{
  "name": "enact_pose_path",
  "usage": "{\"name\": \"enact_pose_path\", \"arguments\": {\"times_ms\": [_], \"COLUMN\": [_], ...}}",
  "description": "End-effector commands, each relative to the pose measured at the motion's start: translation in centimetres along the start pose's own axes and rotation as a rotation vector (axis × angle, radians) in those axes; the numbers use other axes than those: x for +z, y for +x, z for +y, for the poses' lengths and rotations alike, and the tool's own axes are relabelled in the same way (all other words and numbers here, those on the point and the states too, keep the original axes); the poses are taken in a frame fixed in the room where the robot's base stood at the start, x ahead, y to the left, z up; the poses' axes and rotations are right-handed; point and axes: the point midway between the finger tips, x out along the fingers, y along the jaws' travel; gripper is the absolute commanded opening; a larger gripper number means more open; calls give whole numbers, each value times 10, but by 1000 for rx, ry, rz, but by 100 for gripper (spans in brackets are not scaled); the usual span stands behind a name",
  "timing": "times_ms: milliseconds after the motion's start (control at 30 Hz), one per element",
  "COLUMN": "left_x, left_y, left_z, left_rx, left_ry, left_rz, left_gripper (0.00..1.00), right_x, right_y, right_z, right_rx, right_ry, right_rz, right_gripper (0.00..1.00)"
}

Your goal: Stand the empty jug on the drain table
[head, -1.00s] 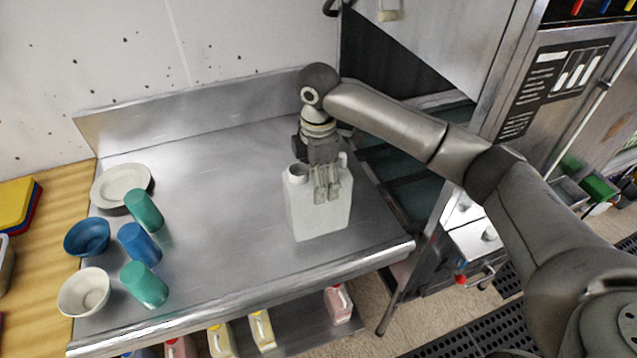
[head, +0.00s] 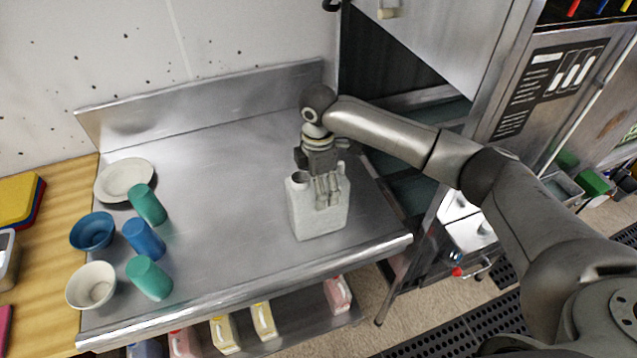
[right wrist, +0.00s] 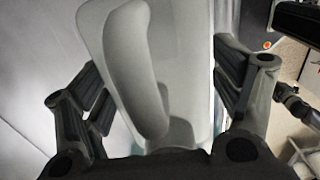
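The white jug (head: 318,214) stands upright on the steel drain table (head: 225,205), near its right end. Its open mouth (head: 299,177) faces up and shows no cap. My right gripper (head: 328,190) is over the jug's handle side, pointing down. In the right wrist view, the jug's handle (right wrist: 135,75) lies between the two spread fingers of the right gripper (right wrist: 163,85), with gaps beside it. The fingers look open and not clamped. The contact under the fingertips is hidden. My left gripper is not in view.
At the table's left end are a plate (head: 124,179), a blue bowl (head: 92,231), a white bowl (head: 91,286) and several tumblers (head: 143,239). Coloured jugs (head: 264,321) sit on the shelf below. The middle of the table is clear. A raised backsplash (head: 210,103) runs behind.

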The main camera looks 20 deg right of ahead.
Motion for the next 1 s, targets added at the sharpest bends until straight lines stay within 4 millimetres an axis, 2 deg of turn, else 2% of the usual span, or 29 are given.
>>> {"name": "enact_pose_path", "arguments": {"times_ms": [333,467,567,800,1000], "left_x": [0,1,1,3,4], "left_y": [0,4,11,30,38], "left_z": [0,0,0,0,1], "left_rx": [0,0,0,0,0], "left_ry": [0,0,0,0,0], "left_rz": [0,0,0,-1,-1], "left_gripper": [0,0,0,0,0], "right_x": [0,0,0,0,0], "right_y": [-1,-8,-23,-75,-109], "right_z": [0,1,1,1,1], "right_rx": [0,1,4,5,2], "right_ry": [1,1,-1,0,0], "right_rz": [0,0,1,1,1], "right_gripper": [91,91,91,91,91]}}
